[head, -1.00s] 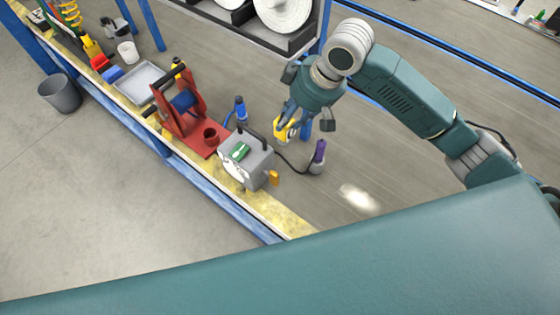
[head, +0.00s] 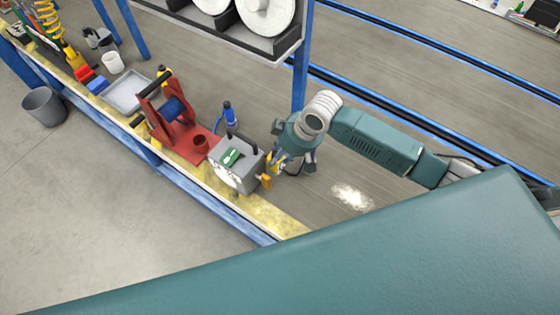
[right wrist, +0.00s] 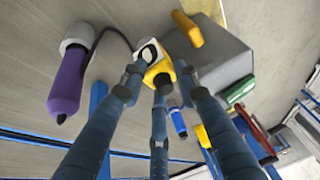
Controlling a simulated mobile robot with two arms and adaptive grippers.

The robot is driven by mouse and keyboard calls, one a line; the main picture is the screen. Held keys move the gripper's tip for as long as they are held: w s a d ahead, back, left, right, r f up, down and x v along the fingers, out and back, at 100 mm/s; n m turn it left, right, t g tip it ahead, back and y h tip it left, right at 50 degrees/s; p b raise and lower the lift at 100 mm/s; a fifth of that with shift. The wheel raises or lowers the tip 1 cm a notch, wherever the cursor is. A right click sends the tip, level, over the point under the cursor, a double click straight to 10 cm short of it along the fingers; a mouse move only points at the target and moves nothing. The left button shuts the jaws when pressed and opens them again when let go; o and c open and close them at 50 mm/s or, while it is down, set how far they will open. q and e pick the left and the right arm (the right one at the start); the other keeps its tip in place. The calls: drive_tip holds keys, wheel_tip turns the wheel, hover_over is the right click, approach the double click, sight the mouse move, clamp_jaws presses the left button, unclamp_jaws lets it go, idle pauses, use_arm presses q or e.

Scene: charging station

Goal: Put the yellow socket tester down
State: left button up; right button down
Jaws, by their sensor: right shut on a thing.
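My right gripper (head: 290,162) is beside the right side of the grey box (head: 240,172). Its fingers are closed around the yellow socket tester (right wrist: 160,66), which has a pale face. The tester is mostly hidden by the gripper in the head view, where a bit of yellow shows (head: 272,159). In the right wrist view it sits between the fingertips, close to the grey box (right wrist: 225,65). I cannot tell whether the tester touches a surface. My left gripper is not in view.
A purple-handled connector (right wrist: 68,85) with a dark cable is near the gripper. A red reel stand (head: 180,138) is left of the box. The yellow bench end (head: 275,220) is bare.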

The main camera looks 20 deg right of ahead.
sight(281, 161)
drive_tip(key=shift+f, duration=1.9)
drive_tip(key=c, duration=1.3)
unclamp_jaws()
drive_tip(key=shift+f, duration=0.1)
drive_tip(key=v, duration=1.2)
drive_tip(key=shift+p, duration=0.35)
